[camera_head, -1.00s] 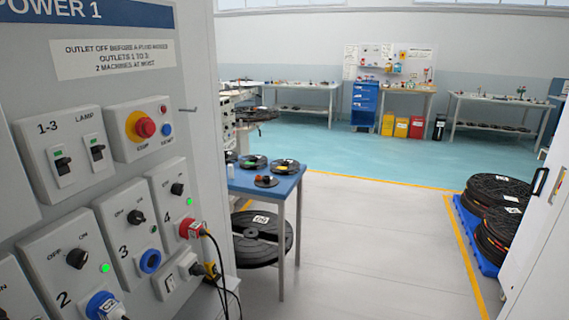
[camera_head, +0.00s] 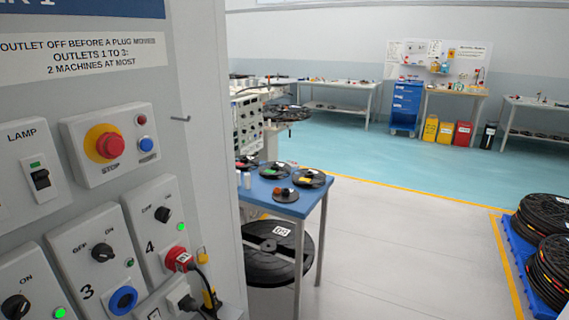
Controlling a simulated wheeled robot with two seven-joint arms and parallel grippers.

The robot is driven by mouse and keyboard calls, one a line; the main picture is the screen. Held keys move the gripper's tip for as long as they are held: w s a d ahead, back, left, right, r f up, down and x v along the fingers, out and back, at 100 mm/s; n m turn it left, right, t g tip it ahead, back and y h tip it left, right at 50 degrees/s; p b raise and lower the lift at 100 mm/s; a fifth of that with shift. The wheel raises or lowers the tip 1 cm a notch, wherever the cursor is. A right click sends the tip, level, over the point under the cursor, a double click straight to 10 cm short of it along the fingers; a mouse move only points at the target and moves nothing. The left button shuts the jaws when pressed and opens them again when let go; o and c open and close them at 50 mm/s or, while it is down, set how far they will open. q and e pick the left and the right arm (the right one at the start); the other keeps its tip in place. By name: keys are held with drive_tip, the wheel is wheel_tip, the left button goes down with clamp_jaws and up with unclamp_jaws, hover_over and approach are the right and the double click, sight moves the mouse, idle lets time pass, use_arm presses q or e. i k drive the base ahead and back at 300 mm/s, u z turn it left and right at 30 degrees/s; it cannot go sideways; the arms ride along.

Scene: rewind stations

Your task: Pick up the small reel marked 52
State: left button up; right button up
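Several small dark reels lie flat on a blue table just beyond the panel's edge. One reel (camera_head: 308,178) is at the right rear of the tabletop, and another reel (camera_head: 273,169) with a green patch is left of it. A further reel (camera_head: 247,161) is partly hidden by the panel edge. A small dark disc (camera_head: 285,195) with reddish-brown pieces on it lies near the front. No number 52 is readable on any of them. Neither of my grippers is in view.
A grey power panel (camera_head: 170,110) with switches, plugs and cables fills the left foreground. Large reels (camera_head: 548,212) sit on a blue pallet (camera_head: 517,250) at right. Grey floor between is clear.

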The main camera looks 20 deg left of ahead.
sight(275, 171)
drive_tip(key=i, duration=2.9)
drive_tip(key=u, duration=2.45)
